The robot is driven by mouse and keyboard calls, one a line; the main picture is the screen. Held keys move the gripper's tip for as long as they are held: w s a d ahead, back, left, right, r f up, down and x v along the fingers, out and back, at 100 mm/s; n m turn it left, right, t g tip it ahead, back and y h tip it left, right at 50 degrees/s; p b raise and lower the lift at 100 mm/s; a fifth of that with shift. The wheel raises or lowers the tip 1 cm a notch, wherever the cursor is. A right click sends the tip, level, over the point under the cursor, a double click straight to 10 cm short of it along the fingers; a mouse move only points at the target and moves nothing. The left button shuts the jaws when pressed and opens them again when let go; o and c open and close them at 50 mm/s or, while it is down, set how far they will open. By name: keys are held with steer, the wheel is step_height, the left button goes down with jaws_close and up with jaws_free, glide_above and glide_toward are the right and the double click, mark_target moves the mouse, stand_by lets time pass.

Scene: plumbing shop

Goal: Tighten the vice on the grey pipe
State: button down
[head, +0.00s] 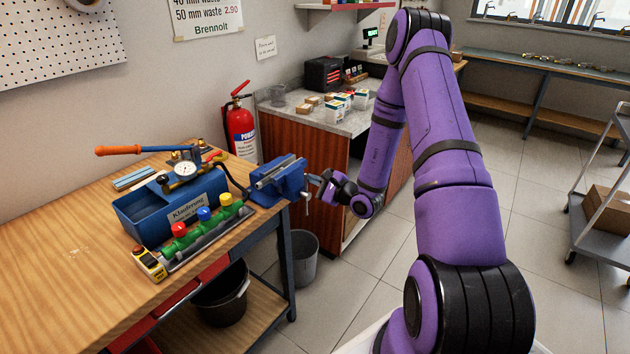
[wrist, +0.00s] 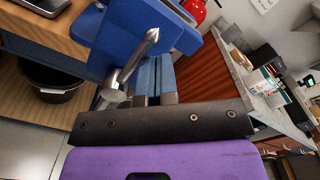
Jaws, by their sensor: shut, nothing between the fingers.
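The blue vice (head: 275,183) is fixed at the right end of the wooden workbench (head: 75,250). A thin grey length, which looks like the grey pipe (head: 276,172), lies along the top of its jaws; I cannot tell how tightly it is held. The vice's metal handle (head: 306,195) hangs at its front. In the wrist view the blue vice (wrist: 130,30) fills the upper middle, with the steel handle bar (wrist: 138,58) slanting across it. My gripper (head: 315,179) is shut and empty, just in front of the vice; its fingers (wrist: 155,75) point at the vice beside the bar.
A red extinguisher (head: 240,130) is behind. A grey bin (head: 304,258) stands below. A counter (head: 335,118) with boxes is beyond.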

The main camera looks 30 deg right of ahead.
steer(key=shift+s+a+r, duration=0.15)
steer(key=shift+a+r, duration=0.05)
steer(key=shift+a, duration=0.35)
steer(key=shift+s+a+r, duration=0.15)
steer(key=shift+s+a, duration=0.1)
steer(key=shift+a, duration=0.3)
steer(key=shift+s+a, duration=0.2)
steer(key=shift+a, duration=0.4)
